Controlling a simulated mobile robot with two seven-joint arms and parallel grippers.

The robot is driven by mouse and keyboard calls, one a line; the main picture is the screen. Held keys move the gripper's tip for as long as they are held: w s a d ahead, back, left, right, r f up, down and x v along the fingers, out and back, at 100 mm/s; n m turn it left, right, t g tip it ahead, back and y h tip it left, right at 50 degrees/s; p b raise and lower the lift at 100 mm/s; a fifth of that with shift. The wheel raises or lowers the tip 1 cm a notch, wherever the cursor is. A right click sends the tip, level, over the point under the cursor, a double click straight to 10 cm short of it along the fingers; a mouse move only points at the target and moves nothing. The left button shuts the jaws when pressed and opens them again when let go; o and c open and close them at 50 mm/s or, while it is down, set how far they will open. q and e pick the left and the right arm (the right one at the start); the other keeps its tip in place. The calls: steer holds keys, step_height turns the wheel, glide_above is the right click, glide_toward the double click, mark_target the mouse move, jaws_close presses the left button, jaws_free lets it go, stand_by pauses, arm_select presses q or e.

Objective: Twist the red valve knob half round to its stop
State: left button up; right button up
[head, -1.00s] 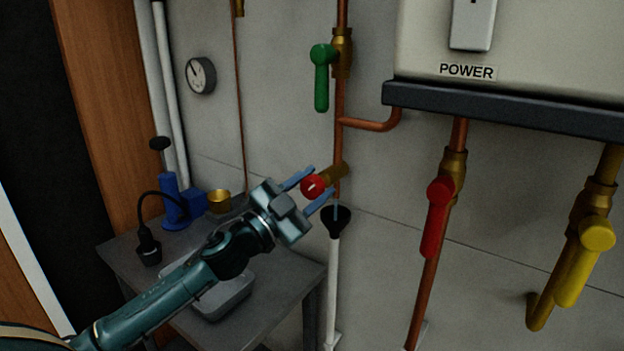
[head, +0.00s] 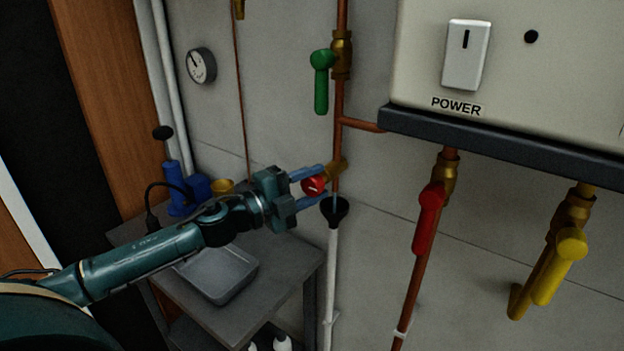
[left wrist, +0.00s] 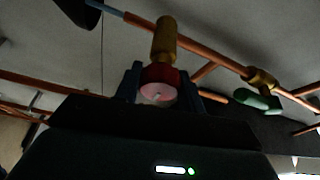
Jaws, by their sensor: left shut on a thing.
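The red valve knob (head: 314,185) is a small round knob with a pale mark on its face, on a brass fitting (head: 337,168) on the copper pipe. My left gripper (head: 314,184) reaches in from the left with its blue fingers on either side of the knob, shut on it. In the left wrist view the knob (left wrist: 158,88) sits between the two fingers, below its brass stem (left wrist: 165,40). The right gripper is not in view.
A black funnel (head: 335,211) on a white pipe is just below the knob. A green lever (head: 321,85) is above; red (head: 428,220) and yellow (head: 560,268) levers are to the right. A metal table with a grey tray (head: 216,275) stands below my arm.

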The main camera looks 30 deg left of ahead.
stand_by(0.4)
arm_select(q)
steer(key=o, duration=1)
steer(key=shift+c, duration=0.2)
steer(key=shift+s+a+f, duration=0.15)
steer(key=shift+s, duration=0.1)
steer(key=b+v, duration=0.3)
steer(key=v, duration=0.9)
steer(key=shift+s, duration=0.25)
steer(key=shift+a, duration=0.15)
